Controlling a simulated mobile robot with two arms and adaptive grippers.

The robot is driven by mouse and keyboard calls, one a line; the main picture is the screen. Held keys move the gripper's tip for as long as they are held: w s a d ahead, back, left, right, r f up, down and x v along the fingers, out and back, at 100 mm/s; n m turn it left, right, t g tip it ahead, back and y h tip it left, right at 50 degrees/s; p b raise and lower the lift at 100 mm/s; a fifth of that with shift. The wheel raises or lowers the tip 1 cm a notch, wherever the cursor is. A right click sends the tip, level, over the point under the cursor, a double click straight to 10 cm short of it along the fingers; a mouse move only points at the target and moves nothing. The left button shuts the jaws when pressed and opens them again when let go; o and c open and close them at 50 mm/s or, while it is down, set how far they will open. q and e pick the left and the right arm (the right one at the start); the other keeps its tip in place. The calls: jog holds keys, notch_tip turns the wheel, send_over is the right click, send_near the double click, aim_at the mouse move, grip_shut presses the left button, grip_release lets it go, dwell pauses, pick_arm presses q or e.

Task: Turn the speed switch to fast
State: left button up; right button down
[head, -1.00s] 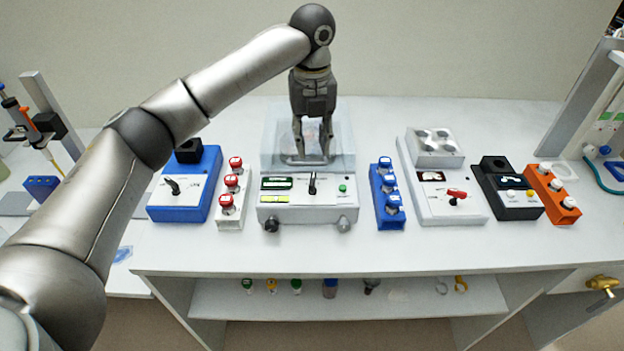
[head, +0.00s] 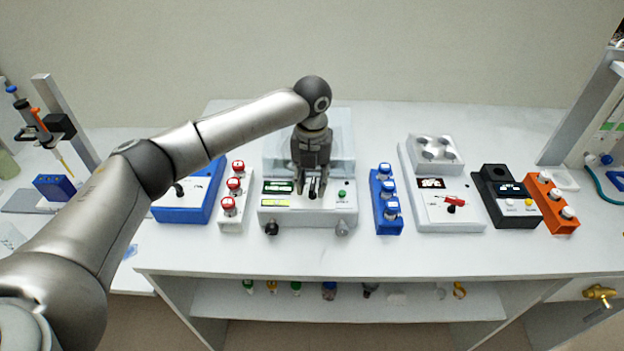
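A white bench device (head: 345,217) stands in the middle of the table, with small displays, a green button (head: 342,194) and a black lever switch (head: 312,188) on its front panel. My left gripper (head: 311,192) points down over this panel. Its two fingers look apart, one on each side of the lever, which is partly hidden; I cannot tell whether they touch it. Two other devices also have levers: a blue box (head: 205,200) at the left with a black one, and a white device (head: 470,215) at the right with a red one. The labels are too small to read. My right gripper is not in view.
A rack of red-capped vials (head: 231,190) stands left of the middle device, and a blue vial rack (head: 386,200) stands right of it. A black device (head: 505,195) and an orange rack (head: 551,200) are farther right. The front strip of the table is clear.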

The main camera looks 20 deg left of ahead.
pick_arm(q)
jog(key=shift+f, duration=0.45)
jog(key=shift+c, duration=0.5)
grip_shut()
jog(key=shift+r+m+p, duration=0.2)
jog(key=shift+m+p, duration=0.55)
jog(key=shift+m, duration=0.25)
jog(key=shift+a+f+m+p, duration=0.15)
jog(key=shift+m+p, duration=0.15)
jog(key=shift+m, duration=1)
jog(key=shift+o, duration=0.5)
grip_release()
